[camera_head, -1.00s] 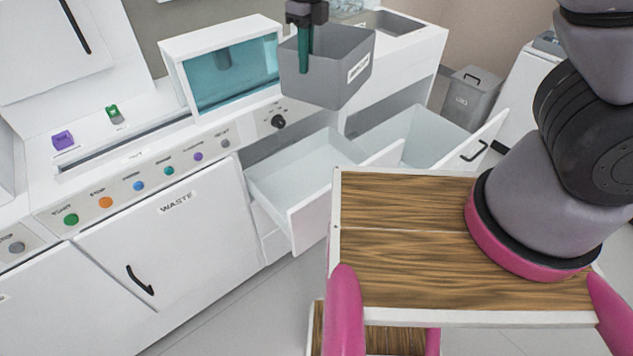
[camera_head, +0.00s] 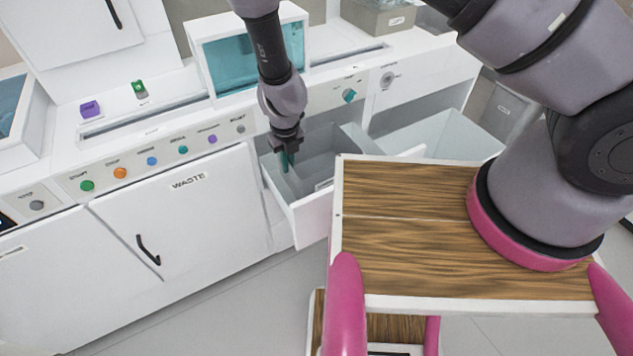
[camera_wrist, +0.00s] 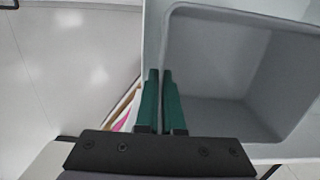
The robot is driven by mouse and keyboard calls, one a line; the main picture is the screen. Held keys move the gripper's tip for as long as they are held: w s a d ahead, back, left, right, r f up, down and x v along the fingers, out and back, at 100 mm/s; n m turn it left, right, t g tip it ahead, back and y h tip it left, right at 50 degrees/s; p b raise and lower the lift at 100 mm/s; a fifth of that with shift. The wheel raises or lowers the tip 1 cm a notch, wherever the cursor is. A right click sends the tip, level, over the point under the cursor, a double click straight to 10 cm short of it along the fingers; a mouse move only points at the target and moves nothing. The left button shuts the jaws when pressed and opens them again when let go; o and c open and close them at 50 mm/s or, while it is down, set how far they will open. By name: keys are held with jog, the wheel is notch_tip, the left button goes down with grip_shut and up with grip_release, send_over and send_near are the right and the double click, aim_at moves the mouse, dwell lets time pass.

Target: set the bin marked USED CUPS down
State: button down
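The label is too small and covered to read. In the wrist view the bin (camera_wrist: 235,60) is empty, and its left wall runs between my two green fingers. My gripper (camera_head: 286,162) points down at the bin's left side; it also shows in the wrist view (camera_wrist: 161,95), shut on that wall. I cannot tell whether the bin's bottom touches the drawer floor.
A second open drawer (camera_head: 440,135) to the right looks empty. Another grey labelled bin (camera_head: 378,18) stands on the counter at the back. A glass-fronted box (camera_head: 225,65) stands behind my arm. The WASTE door (camera_head: 170,225) is shut.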

aim_at(290, 185)
notch_tip(290, 185, down, 9)
jog(key=shift+r, duration=0.1)
dwell(0.3)
jog(key=shift+f, duration=0.2)
jog(key=c, duration=1)
grip_release()
jog(key=shift+c, duration=0.2)
jog(key=r, duration=1.2)
jog(key=shift+s+d+r, duration=0.15)
jog(key=shift+s+d, duration=0.1)
jog(key=shift+s, duration=0.1)
